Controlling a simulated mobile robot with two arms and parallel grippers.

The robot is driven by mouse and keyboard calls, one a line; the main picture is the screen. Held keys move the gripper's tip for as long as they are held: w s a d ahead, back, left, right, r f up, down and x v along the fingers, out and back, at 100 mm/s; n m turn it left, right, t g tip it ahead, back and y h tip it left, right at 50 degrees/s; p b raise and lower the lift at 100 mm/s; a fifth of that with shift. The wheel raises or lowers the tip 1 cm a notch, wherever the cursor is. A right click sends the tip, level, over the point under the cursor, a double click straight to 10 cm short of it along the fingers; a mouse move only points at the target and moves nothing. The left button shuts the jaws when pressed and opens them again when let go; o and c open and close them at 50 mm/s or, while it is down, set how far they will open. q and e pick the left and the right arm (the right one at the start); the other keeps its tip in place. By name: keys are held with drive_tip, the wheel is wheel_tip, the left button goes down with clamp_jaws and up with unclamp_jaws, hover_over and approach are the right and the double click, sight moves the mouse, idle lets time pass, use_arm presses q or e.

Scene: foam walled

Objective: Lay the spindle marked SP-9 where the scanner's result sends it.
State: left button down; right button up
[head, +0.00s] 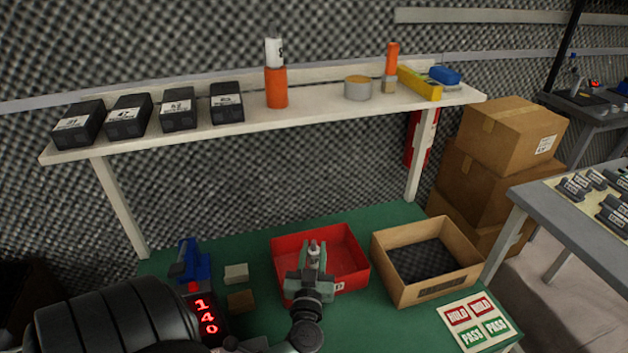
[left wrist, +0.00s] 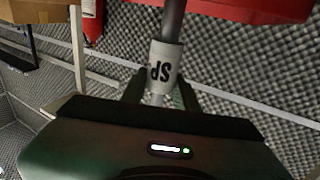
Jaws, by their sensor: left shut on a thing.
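My left gripper (head: 313,262) is shut on a spindle, over the red tray (head: 352,262). In the left wrist view the spindle (left wrist: 166,62) is a grey shaft with a white label; "SP" reads upside down and the rest of the marking is turned out of sight. A red surface shows behind the spindle's top there. A small display (head: 206,317) at lower left shows red digits that look like 140. A card (head: 475,320) at the front right carries two red HOLD fields above two green PASS fields. My right gripper is not in view.
A tan box with a dark lining (head: 457,283) stands right of the red tray. A blue device (head: 190,262) and two small blocks (head: 236,273) sit left of it. A shelf (head: 320,117) with dark boxes, bottles and a tape roll spans the back. Cartons (head: 510,135) stand at right.

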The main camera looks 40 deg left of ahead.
use_arm(q)
wheel_tip(320, 180, down, 7)
drive_tip(key=shift+r+b, duration=0.2)
drive_tip(key=shift+b, duration=0.9)
drive_tip(key=shift+f, duration=0.1)
drive_tip(key=shift+f, duration=0.1)
drive_tip(key=c, duration=1.1)
unclamp_jaws()
drive_tip(key=shift+f, duration=0.1)
drive_tip(key=shift+o, duration=0.2)
drive_tip(key=v, duration=1.2)
